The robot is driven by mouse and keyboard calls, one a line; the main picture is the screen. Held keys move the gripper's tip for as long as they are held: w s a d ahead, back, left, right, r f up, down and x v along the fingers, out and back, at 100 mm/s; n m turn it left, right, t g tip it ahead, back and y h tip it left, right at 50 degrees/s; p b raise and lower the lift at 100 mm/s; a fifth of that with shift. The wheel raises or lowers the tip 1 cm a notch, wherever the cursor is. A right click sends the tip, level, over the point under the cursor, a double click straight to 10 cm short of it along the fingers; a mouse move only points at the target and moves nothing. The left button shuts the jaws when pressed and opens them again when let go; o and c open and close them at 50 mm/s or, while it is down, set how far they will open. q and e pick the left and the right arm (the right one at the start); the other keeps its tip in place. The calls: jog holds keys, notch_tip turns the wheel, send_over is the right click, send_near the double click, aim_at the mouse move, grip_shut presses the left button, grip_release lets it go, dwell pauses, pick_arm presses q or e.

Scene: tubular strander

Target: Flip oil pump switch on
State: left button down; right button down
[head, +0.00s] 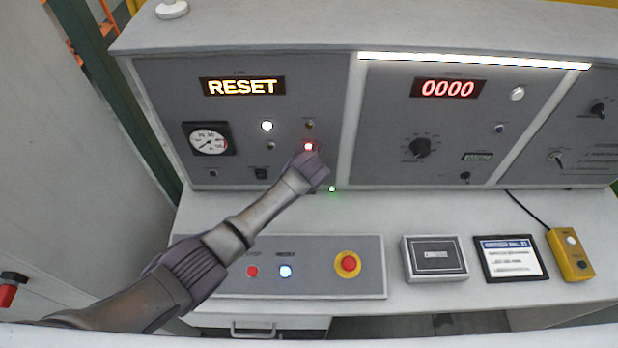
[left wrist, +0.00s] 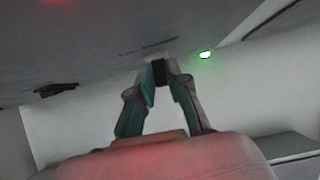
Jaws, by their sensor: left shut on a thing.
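My left gripper (head: 318,170) reaches in from the left to the lower right part of the left grey panel (head: 165,95), and hides what it touches in the head view. In the left wrist view its two fingers (left wrist: 159,76) are closed about a small dark switch (left wrist: 158,70) on the panel face. A label beside it is too blurred to read, and I cannot tell the switch's position. A green light (head: 332,188) glows close to the right of the gripper; it also shows in the left wrist view (left wrist: 205,54). My right gripper is not in view.
The panel has a RESET display (head: 242,86), a gauge (head: 208,139), a white light (head: 267,126), a red light (head: 308,146) and a black rocker switch (head: 260,173). On the desk below are a red emergency button (head: 348,263), a grey box (head: 435,259) and a yellow pendant (head: 570,255).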

pick_arm(q)
jog(key=c, duration=1.1)
grip_release()
jog(key=v, duration=1.2)
jog(key=shift+w, duration=0.1)
